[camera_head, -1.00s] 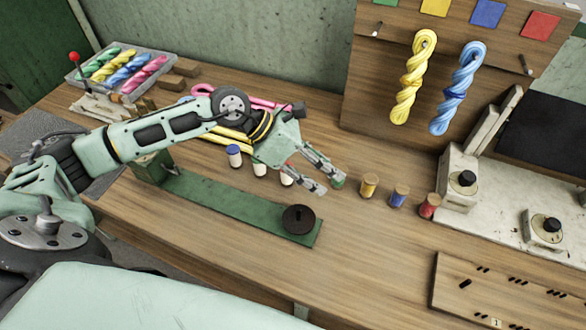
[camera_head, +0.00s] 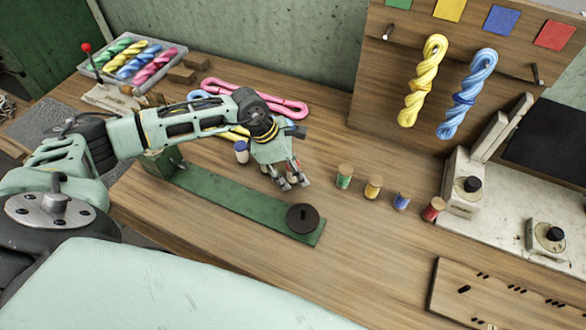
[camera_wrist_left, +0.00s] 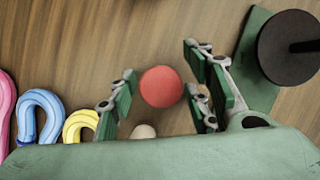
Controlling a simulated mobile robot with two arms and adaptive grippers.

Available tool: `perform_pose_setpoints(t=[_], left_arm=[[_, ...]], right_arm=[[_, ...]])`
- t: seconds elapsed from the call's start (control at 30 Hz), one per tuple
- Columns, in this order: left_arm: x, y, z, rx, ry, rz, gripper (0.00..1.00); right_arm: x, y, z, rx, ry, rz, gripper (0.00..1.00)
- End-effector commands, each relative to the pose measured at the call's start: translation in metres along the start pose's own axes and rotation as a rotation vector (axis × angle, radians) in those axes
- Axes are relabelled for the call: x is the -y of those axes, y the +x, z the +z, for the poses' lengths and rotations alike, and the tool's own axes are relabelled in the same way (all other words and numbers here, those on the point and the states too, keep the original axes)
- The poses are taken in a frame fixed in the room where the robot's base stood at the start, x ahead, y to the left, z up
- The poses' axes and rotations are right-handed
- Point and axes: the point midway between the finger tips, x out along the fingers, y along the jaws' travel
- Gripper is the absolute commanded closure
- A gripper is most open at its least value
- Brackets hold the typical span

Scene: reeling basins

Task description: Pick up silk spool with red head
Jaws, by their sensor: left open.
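A silk spool with a round red head (camera_wrist_left: 161,87) shows from above in the left wrist view. It stands between the two fingers of my left gripper (camera_wrist_left: 163,92), with clear gaps on both sides. In the head view my left gripper (camera_head: 291,183) points down at the tabletop, behind the green strip, and hides most or all of this spool. My left gripper is open and holds nothing. A pale rounded top (camera_wrist_left: 144,131) shows just below the red head in the wrist view, partly cut off by the gripper body. My right gripper is not in view.
A blue-topped white spool (camera_head: 241,152) stands left of my gripper. Green (camera_head: 344,177), yellow (camera_head: 373,187), blue (camera_head: 401,199) and red (camera_head: 433,210) thread spools stand to the right. A green strip (camera_head: 230,203) with a black disc (camera_head: 302,218) lies in front.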

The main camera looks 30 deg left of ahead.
Motion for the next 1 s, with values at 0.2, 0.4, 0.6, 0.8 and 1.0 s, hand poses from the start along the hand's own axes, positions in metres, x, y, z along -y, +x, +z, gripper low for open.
perform_pose_setpoints(t=[0.2, 0.4, 0.6, 0.8, 1.0], left_arm=[[-0.0001, 0.0007, -0.0001, 0.001, 0.0, 0.0, 0.56], [-0.0001, 0.0004, 0.0, 0.001, 0.0, 0.0, 0.74], [-0.0002, 0.0003, 0.0, 0.001, 0.0, 0.0, 0.91], [-0.0003, 0.0, 0.0002, 0.001, 0.0, 0.001, 1.0], [-0.0006, -0.0015, 0.0008, 0.001, 0.001, 0.001, 1.0]], right_arm=[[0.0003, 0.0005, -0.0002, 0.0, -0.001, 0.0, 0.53], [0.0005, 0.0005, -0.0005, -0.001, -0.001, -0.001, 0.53], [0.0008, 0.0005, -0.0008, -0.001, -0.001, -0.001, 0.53], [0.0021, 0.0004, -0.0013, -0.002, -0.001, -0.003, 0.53], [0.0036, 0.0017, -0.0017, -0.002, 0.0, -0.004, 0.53]])
